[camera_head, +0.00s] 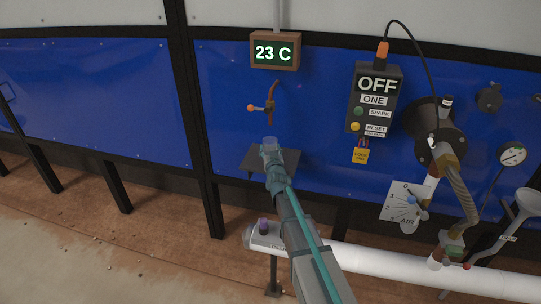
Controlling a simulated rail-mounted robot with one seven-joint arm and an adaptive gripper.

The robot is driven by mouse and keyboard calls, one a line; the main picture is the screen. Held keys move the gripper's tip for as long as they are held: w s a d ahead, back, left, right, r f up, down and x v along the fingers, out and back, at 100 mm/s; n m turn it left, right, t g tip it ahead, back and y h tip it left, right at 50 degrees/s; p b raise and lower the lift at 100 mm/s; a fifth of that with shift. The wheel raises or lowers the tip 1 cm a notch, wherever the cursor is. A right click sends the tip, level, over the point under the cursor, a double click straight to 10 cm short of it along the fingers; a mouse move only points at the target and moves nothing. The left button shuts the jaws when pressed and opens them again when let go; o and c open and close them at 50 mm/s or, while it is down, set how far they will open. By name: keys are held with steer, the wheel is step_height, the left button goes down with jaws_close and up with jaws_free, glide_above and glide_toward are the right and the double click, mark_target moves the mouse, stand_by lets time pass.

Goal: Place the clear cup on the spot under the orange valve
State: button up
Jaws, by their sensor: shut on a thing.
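The valve with the orange knob (251,107) sticks out from the blue wall panel, with a brown curved pipe (270,100) beside it. Below it, a small dark shelf (286,161) juts from the wall. My gripper (272,160) reaches up from below, in front of the shelf. It is shut on the clear cup (270,145), which stands out at the gripper's tip, below the pipe in the picture. My arm hides part of the shelf. I cannot tell whether the cup touches the shelf.
A display reading 23 C (275,52) hangs above the valve. A black control box (375,100) marked OFF is to the right. A white pipe (400,268) runs low across the front right. Gauges, a hose and a funnel (525,203) crowd the far right.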

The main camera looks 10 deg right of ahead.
steer(key=shift+f, duration=1.2)
steer(key=shift+f, duration=0.2)
steer(key=o, duration=1.2)
steer(key=shift+o, duration=0.2)
steer(key=shift+r, duration=0.15)
